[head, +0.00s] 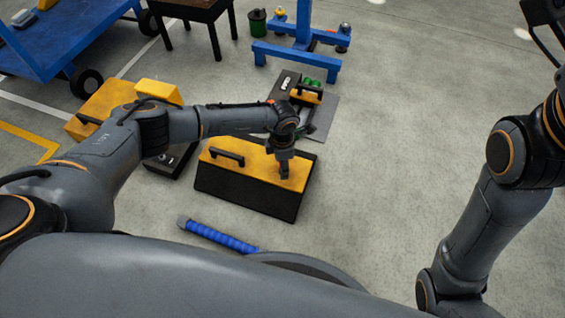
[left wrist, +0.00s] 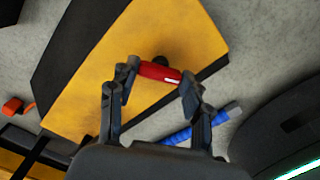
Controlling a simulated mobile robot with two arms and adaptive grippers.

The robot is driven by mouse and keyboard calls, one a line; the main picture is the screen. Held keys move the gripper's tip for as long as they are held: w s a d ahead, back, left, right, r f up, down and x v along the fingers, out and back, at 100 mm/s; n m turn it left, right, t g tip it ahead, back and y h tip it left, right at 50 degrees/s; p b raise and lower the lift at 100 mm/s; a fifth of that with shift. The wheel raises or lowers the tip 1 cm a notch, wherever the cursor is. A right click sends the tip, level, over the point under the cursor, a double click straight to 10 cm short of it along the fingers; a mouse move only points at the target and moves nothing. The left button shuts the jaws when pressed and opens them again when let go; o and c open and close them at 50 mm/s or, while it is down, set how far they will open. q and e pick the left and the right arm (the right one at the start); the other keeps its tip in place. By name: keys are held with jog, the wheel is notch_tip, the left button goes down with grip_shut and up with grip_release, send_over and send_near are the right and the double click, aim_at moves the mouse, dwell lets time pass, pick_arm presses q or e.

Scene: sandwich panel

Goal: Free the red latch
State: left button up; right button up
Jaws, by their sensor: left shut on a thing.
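A red latch (left wrist: 158,72) shows in the left wrist view as a short red bar with a small pale mark. It sits at the yellow face of a yellow and black block (left wrist: 185,35). My left gripper (left wrist: 158,79) is shut on the red latch, with one finger at each end of it. In the head view the block (head: 238,168) stands on the floor with a black handle on top. My left gripper (head: 284,173) reaches down onto its right part, and hides the latch there. My right arm shows at the right, but its gripper cannot be made out.
A blue ribbed bar (head: 222,236) lies on the floor in front of the block. Another yellow case (head: 105,105) is at the left and a dark case (head: 302,95) behind. A blue cart (head: 60,45) and a blue stand (head: 300,50) are farther back. The floor right of the block is clear.

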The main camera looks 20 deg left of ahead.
pick_arm(q)
jog(key=m, duration=0.5)
jog(key=shift+m, duration=0.4)
dwell(0.4)
jog(key=o, duration=1.2)
jog(key=shift+c, duration=0.2)
jog(key=shift+r, duration=0.15)
notch_tip(320, 180, up, 12)
